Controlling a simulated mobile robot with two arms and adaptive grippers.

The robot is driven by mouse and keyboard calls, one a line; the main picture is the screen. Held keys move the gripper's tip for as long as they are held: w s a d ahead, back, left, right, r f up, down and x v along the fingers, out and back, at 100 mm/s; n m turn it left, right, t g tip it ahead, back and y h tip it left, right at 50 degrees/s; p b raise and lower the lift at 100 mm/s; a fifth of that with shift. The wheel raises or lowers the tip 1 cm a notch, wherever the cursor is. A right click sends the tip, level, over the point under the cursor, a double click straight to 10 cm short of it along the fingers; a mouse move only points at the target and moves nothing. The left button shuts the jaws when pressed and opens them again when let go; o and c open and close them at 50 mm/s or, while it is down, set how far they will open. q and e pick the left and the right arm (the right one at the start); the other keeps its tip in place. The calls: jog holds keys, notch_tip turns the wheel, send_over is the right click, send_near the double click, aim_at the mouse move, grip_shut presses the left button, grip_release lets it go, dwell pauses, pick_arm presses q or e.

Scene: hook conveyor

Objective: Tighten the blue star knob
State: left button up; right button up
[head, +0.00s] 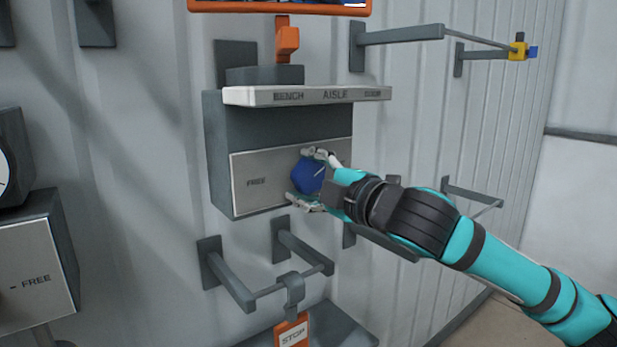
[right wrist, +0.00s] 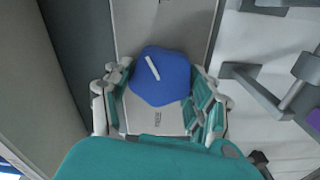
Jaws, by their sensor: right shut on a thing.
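The blue star knob (head: 309,174) sits on the light front plate of a grey box on the wall. It also shows in the right wrist view (right wrist: 160,76), with a white pointer line across its face. My right gripper (head: 318,180) reaches in from the right with one finger above the knob and one below it. In the right wrist view the fingers (right wrist: 162,98) are on both sides of the knob, shut on it. My left gripper is not in view.
A ledge marked BENCH and AISLE (head: 305,95) juts out above the knob. An orange hook (head: 287,40) hangs above it. Below, a bar rack (head: 240,288) holds an orange STOP tag (head: 291,334). Another FREE box (head: 38,268) stands at left. More rails are on the right wall.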

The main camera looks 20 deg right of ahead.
jog(key=m, duration=0.4)
jog(key=shift+a+f+m, duration=0.1)
jog(key=shift+m, duration=0.2)
jog(key=shift+m+p, duration=0.4)
jog(key=shift+m, duration=1.9)
jog(key=o, duration=1.2)
jog(key=shift+s+d+r, duration=0.1)
jog(key=shift+d+r, duration=0.1)
jog(key=v, duration=1.1)
jog(key=shift+s+d, duration=0.1)
jog(key=shift+s, duration=0.3)
